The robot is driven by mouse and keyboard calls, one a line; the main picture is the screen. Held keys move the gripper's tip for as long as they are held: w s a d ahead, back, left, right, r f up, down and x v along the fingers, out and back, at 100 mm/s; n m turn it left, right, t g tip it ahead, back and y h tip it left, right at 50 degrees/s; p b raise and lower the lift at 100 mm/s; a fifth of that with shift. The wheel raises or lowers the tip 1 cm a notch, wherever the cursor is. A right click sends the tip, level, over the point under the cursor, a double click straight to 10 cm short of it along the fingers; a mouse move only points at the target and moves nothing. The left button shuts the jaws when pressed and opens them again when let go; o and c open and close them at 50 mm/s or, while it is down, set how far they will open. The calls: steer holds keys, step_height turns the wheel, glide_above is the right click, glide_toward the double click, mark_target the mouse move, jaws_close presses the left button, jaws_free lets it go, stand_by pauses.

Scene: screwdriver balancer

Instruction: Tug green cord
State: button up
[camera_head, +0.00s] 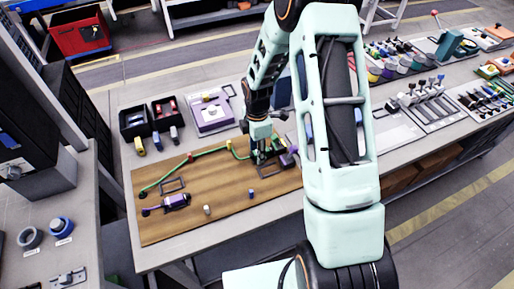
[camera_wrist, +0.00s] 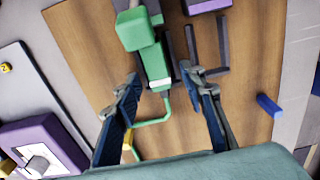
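The green cord (camera_head: 210,151) runs across the wooden board (camera_head: 225,200) in the head view, past small red and yellow pieces, towards my gripper (camera_head: 263,155). In the wrist view the cord (camera_wrist: 153,121) bends below a green tool body (camera_wrist: 155,65) with a pale band at its end. A small yellow piece (camera_wrist: 128,142) sits on the cord beside the left finger. My gripper (camera_wrist: 163,82) is open, its two blue-padded fingers on either side of the banded end. I cannot tell whether either finger touches it. My arm hides part of the board in the head view.
A purple tool (camera_head: 176,202) and small pegs (camera_head: 207,210) lie on the board. Black bins (camera_head: 135,122) and a purple-framed device (camera_head: 211,112) stand behind it. Dark brackets (camera_wrist: 205,50) rise beside the green tool. The board's front is mostly clear.

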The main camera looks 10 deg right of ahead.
jaws_close()
stand_by(0.4)
steer(key=shift+a, duration=0.25)
stand_by(0.4)
steer(key=shift+d, duration=0.15)
stand_by(0.6)
jaws_free()
steer(key=shift+d, duration=0.1)
steer(key=shift+r, duration=0.1)
step_height(320, 180, up, 12)
steer(key=shift+f, duration=0.1)
